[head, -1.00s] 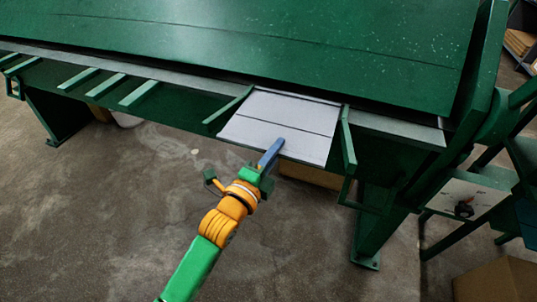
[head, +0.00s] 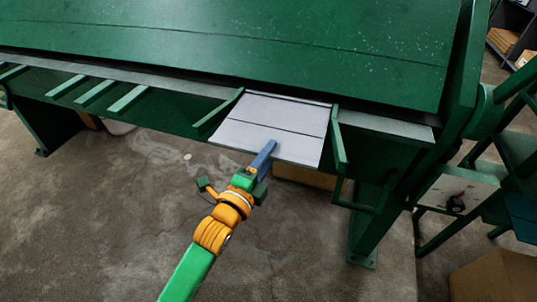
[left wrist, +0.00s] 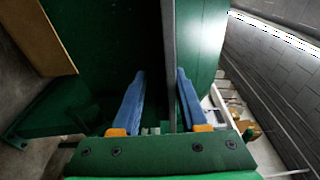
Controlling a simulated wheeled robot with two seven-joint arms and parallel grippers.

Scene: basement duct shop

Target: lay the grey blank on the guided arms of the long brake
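The grey blank (head: 268,133) lies flat at the front of the long brake (head: 250,45), between two green guided arms, one on its left (head: 217,114) and one on its right (head: 338,140). A dark line crosses it. Its back edge is at the brake's bed. My left gripper (head: 272,146) is at the blank's front edge. In the left wrist view the blank (left wrist: 168,60) shows edge-on between the blue fingers (left wrist: 161,72). The fingers stand apart, with a clear gap on the left side of the sheet. My right gripper is out of view.
Several bare green arms (head: 95,92) project from the brake to the left. A brake leg (head: 370,225) stands at right, with a control box (head: 456,192) beyond it. Cardboard boxes sit under the brake (head: 305,176) and at lower right (head: 495,277). The concrete floor in front is open.

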